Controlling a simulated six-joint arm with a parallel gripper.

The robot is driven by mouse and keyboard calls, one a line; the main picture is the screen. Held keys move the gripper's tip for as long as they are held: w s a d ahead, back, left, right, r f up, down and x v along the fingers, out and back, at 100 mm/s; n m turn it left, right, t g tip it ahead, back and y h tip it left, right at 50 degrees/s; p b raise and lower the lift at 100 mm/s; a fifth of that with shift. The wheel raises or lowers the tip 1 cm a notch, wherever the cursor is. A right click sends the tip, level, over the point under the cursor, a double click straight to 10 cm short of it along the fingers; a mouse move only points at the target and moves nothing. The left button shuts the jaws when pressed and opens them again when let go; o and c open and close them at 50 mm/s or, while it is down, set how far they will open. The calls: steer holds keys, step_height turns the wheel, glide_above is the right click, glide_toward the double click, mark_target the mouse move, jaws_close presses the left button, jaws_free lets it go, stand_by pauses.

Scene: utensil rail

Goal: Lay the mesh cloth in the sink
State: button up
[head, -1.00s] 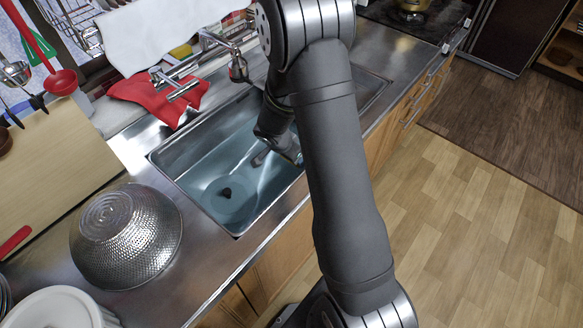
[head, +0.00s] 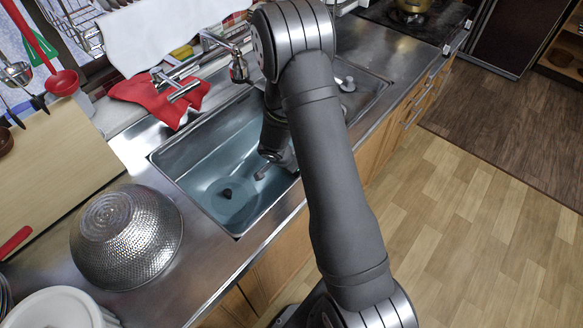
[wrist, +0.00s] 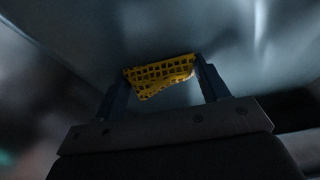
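The mesh cloth (wrist: 158,75) is yellow with a dark grid of holes and shows only in the wrist view. It spans the gap between the fingertips of my gripper (wrist: 160,80) and appears to meet both fingers, its lower part sagging to a point. My gripper seems shut on it, with the fingers held apart by its width. In the head view my gripper (head: 264,172) points down inside the steel sink (head: 205,170), over its right part. The cloth is hidden there behind my arm.
A metal colander (head: 127,240) lies upside down on the counter left of the sink. A faucet (head: 238,66) and a red cloth (head: 158,96) are at the sink's back edge. The sink floor around the dark drain (head: 226,192) is clear.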

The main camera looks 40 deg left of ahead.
steer(key=shift+o, duration=1.3)
steer(key=shift+r, duration=0.15)
steer(key=v, duration=1.2)
steer(key=x, duration=1.2)
